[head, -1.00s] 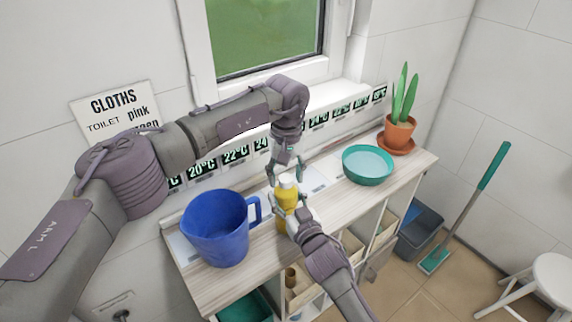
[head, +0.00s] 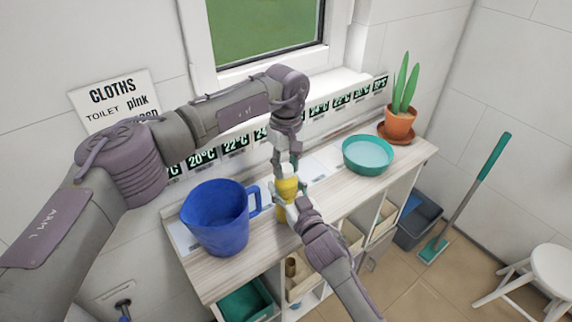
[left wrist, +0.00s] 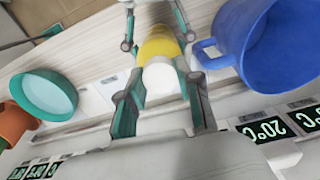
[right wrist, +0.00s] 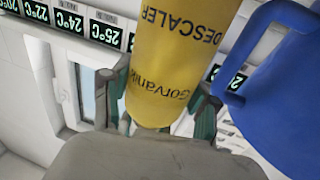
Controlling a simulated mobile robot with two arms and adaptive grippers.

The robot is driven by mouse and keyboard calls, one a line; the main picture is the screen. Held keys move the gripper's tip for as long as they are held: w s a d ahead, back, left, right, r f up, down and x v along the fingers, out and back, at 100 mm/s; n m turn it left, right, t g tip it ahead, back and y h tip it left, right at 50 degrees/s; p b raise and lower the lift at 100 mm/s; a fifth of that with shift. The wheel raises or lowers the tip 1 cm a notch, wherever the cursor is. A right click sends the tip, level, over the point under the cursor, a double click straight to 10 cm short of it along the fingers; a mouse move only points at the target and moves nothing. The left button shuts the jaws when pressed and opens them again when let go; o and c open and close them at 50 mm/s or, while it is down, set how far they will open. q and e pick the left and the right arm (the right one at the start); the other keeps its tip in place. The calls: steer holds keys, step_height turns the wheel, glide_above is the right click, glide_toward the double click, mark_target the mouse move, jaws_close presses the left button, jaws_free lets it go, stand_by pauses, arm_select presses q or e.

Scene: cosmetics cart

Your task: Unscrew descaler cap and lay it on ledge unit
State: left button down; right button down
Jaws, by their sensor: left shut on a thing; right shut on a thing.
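The yellow descaler bottle (head: 287,188) stands upright above the wooden top of the ledge unit (head: 215,278). Its label reads DESCALER in the right wrist view (right wrist: 170,75). Its white cap (left wrist: 160,77) is on top. My left gripper (head: 287,163) reaches down from above and is shut on the cap, one finger on each side. My right gripper (head: 288,203) comes from the front and is shut around the bottle body. Whether the bottle's base touches the top is hidden behind my right gripper.
A blue jug (head: 216,222) stands close to the left of the bottle, its handle towards it. A teal bowl (head: 367,155) and a potted plant (head: 400,122) are to the right. Temperature displays (head: 236,145) line the wall behind.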

arm_select(q)
steer(key=n, duration=1.1)
steer(key=shift+n, duration=0.3)
steer(key=n, duration=0.4)
steer(key=shift+n, duration=0.3)
steer(key=n, duration=0.4)
steer(key=shift+n, duration=0.3)
steer(key=n, duration=1.1)
steer(key=shift+n, duration=0.3)
steer(key=shift+r, duration=0.3)
steer(key=shift+r, duration=0.9)
